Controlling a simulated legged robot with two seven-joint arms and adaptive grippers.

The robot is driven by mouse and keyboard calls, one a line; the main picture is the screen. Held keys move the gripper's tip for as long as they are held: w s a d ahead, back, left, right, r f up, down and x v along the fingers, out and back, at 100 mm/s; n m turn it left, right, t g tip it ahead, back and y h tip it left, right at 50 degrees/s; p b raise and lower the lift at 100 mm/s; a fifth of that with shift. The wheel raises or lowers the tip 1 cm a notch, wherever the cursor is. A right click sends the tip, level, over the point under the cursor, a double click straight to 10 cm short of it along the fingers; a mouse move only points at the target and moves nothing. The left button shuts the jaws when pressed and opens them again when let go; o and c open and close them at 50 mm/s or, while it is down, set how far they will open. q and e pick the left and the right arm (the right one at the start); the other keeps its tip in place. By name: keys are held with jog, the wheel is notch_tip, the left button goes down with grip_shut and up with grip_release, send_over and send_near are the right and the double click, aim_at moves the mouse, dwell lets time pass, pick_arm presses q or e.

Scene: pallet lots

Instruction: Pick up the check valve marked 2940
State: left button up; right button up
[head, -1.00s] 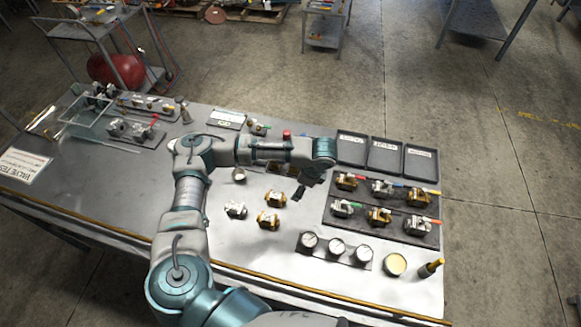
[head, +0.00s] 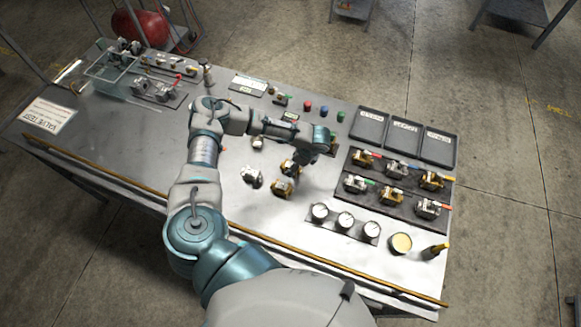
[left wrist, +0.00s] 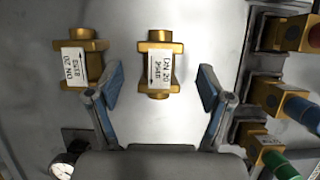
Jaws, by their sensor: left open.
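Two brass valves with white labels show side by side in the left wrist view: a middle one (left wrist: 160,65) and a left one (left wrist: 80,62). Both labels read DN 20 with a small number below that I cannot read for certain. My left gripper (left wrist: 159,86) is open, its fingers on either side of the middle valve's lower part, apart from it. In the head view, the brass valves (head: 282,188) lie on the bench below my left gripper (head: 303,163), which my wrist partly hides. A silver valve (head: 252,177) lies to their left. My right gripper is not in view.
A dark rack (head: 390,200) of several valves with coloured handles stands to the right. Several gauges (head: 345,221) sit in front, with a round tin (head: 401,243) beside them. Empty black trays (head: 403,137) are at the back right. Bare bench lies left of the valves.

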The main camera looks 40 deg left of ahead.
pick_arm(q)
jog(key=x, duration=0.3)
jog(key=shift+w+d+f, duration=0.15)
jog(key=shift+f, duration=0.05)
grip_shut()
